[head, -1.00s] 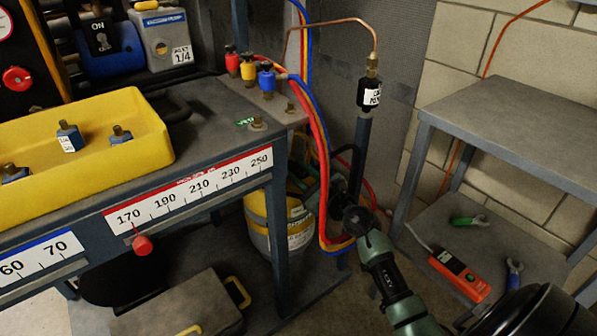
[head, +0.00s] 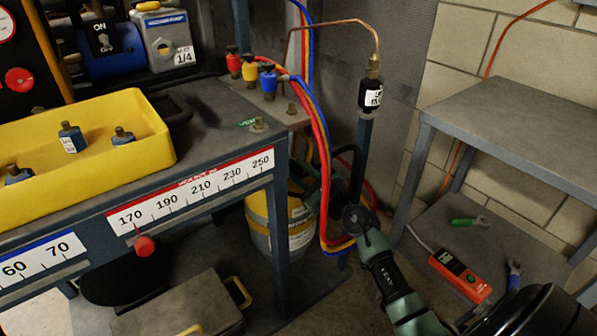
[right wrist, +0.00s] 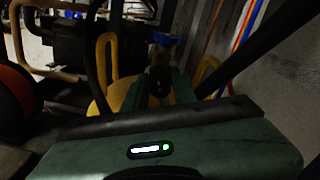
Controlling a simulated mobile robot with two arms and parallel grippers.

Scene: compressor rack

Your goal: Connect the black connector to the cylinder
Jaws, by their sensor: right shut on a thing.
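The cylinder (head: 257,222), yellow above and pale grey below, stands on the floor behind the table leg and partly hidden by it. In the right wrist view its yellow top (right wrist: 120,90) shows, with a blue part above its middle. My right gripper (head: 314,190) is at the cylinder's top right, partly hidden by the hoses. The right wrist view shows its green fingers (right wrist: 156,92) shut on a small dark piece (right wrist: 158,80), seemingly the black connector, in front of the cylinder top. I cannot tell whether the piece touches the cylinder. My left gripper is not in view.
Red, blue and yellow hoses (head: 320,130) hang close by my right gripper. The grey table (head: 210,110) with a yellow tray (head: 150,155) is at left. A grey shelf (head: 520,120) stands at right, with an orange meter (head: 460,275) on its lower board.

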